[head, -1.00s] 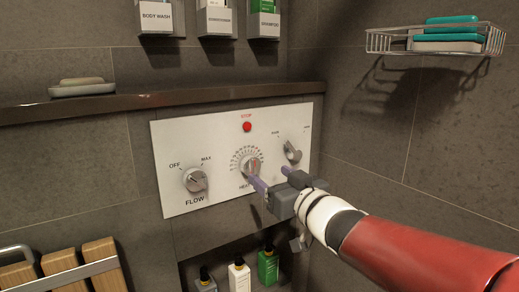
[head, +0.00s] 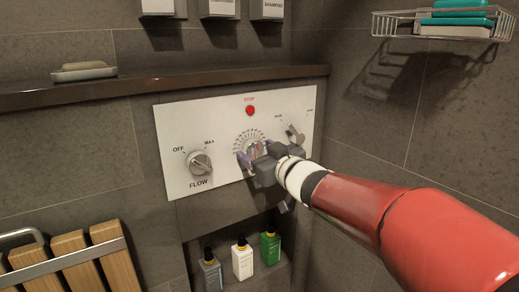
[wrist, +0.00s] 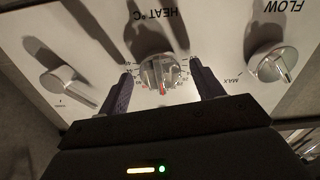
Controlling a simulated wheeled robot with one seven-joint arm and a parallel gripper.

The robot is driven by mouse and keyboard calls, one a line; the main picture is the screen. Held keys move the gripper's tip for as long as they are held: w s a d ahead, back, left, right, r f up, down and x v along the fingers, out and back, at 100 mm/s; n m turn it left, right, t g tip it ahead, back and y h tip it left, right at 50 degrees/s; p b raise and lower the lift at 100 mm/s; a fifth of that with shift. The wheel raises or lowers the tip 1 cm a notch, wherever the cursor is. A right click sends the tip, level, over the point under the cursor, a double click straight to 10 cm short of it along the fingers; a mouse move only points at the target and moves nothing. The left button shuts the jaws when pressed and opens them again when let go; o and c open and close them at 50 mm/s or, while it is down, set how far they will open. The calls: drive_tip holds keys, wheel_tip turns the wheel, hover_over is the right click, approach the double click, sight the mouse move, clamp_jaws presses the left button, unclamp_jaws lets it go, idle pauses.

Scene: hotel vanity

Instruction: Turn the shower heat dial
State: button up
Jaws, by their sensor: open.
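The heat dial (wrist: 158,74) is a silver knob with a red pointer mark, on the white control panel (head: 176,130). In the wrist view, which is upside down, it sits between the two open fingers of my gripper (wrist: 160,88), with a visible gap on each side. In the head view my gripper (head: 253,162) is in front of the dial and hides most of it; part of the number scale shows above. The fingers look close to the panel; contact with it cannot be told.
The flow knob (head: 199,163) is left of the heat dial, and a smaller lever knob (head: 295,136) is right. A red stop button (head: 250,111) is above. Several bottles (head: 242,259) stand in a niche below. A ledge (head: 150,84) runs above the panel.

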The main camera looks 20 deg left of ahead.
drive_tip(key=shift+c, duration=0.3)
drive_tip(key=c, duration=0.9)
drive_tip(key=shift+d, duration=0.1)
drive_tip(key=shift+n, duration=0.3)
drive_tip(key=o, duration=1)
drive_tip(key=shift+c, duration=0.2)
drive_tip(key=v, duration=0.7)
drive_tip(key=shift+s+d, duration=0.25)
drive_tip(key=shift+d, duration=0.05)
